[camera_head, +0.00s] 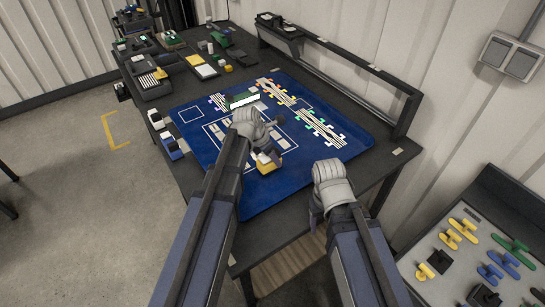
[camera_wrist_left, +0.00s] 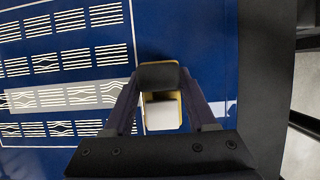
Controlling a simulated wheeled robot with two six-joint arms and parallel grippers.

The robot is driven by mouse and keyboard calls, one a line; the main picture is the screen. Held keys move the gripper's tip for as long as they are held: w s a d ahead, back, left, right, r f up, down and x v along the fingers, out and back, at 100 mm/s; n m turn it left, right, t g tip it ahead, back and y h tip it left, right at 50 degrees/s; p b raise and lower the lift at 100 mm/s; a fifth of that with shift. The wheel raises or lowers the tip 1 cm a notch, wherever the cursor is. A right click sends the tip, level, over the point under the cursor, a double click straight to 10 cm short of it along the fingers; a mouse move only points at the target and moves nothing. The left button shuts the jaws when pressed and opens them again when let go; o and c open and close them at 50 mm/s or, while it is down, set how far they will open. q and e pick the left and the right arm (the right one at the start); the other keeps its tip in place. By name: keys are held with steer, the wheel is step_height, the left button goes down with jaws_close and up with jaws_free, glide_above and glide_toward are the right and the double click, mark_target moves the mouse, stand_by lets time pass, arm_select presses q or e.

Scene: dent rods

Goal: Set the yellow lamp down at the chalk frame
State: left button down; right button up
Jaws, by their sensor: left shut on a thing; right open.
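The yellow lamp (camera_head: 265,166) is a small block with a yellow body and a pale face. My left gripper (camera_head: 268,157) is shut on it over the near part of the blue mat (camera_head: 245,200). In the left wrist view the lamp (camera_wrist_left: 162,114) sits between the fingers, its far end covered by a dark part. I cannot tell whether it touches the mat. A thin pale square outline (camera_head: 181,112) shows at the mat's left, and another (camera_head: 304,92) at its right; which is the chalk frame is unclear. My right gripper (camera_head: 316,212) is at the mat's near right edge; its fingers are mostly hidden.
Striped cards (camera_wrist_left: 108,54) lie in rows on the mat, with a grey strip (camera_wrist_left: 65,97) among them. Comb-like striped pieces (camera_head: 319,128) lie at the right. Trays (camera_head: 150,82) and a raised rail (camera_head: 335,70) stand behind.

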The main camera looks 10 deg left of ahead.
arm_select(q)
steer(key=shift+f+b, duration=0.45)
steer(key=shift+f, duration=0.15)
stand_by(0.7)
steer(key=shift+c, duration=0.6)
jaws_free()
steer(key=p+v, duration=0.7)
steer(key=v, duration=0.1)
steer(key=shift+f, duration=0.1)
steer(key=s+d+m+g+y, duration=0.1)
steer(key=s+d+m, duration=0.3)
steer(key=s+m, duration=0.5)
steer(key=s+d+f+m+g+y, duration=0.1)
steer(key=s+d+m, duration=0.4)
steer(key=m, duration=1.6)
steer(key=s+g+y, duration=0.1)
steer(key=s+y, duration=0.1)
steer(key=s, duration=0.3)
steer(key=shift+s+f+m, duration=0.25)
steer(key=shift+m, duration=0.15)
